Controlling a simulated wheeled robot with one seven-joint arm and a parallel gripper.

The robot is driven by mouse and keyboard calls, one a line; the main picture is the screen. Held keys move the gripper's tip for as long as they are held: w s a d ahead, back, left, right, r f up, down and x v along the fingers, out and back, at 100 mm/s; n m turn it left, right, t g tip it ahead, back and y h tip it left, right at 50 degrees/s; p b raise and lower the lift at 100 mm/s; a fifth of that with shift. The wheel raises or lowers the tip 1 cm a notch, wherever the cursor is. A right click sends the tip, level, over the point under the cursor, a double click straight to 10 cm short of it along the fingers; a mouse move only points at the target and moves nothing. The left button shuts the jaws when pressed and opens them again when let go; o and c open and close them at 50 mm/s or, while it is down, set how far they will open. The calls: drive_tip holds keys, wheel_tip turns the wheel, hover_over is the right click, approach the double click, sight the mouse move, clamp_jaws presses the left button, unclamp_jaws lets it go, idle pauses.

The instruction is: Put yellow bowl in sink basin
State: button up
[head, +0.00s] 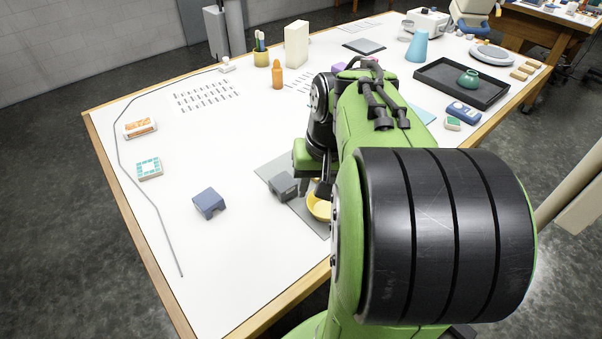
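The yellow bowl (318,208) is near the table's front edge, mostly hidden behind my green and black arm. My gripper (313,188) points down right at the bowl; its dark fingers are partly hidden by the arm. I cannot tell whether they touch the bowl's rim or how far apart they are. No thing is clearly a sink basin; a shallow black tray (432,83) with a raised rim lies at the back right and holds a small green pot (468,78).
A grey mat (272,170) and a dark grey block (283,186) lie beside the bowl. A blue-grey block (209,203) is further left. An orange bottle (277,75), a white box (296,45) and a blue cone (417,46) stand further back.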

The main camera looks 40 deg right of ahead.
drive_tip(key=s+d+m+y+p, duration=0.1)
drive_tip(key=d+m+y+p, duration=0.15)
drive_tip(key=d, duration=0.65)
drive_tip(key=m+t+b, duration=0.1)
drive_tip(key=m+b, duration=0.1)
drive_tip(key=b, duration=0.2)
approach(326, 206)
drive_tip(key=s, duration=0.2)
drive_tip(key=s+f, duration=0.1)
drive_tip(key=shift+d+f+n, duration=0.1)
drive_tip(key=shift+d+n, duration=0.15)
drive_tip(key=shift+d, duration=0.1)
drive_tip(key=b+x, duration=0.1)
drive_tip(key=x, duration=0.4)
drive_tip(key=shift+f, duration=0.1)
drive_tip(key=shift+s, duration=0.1)
clamp_jaws()
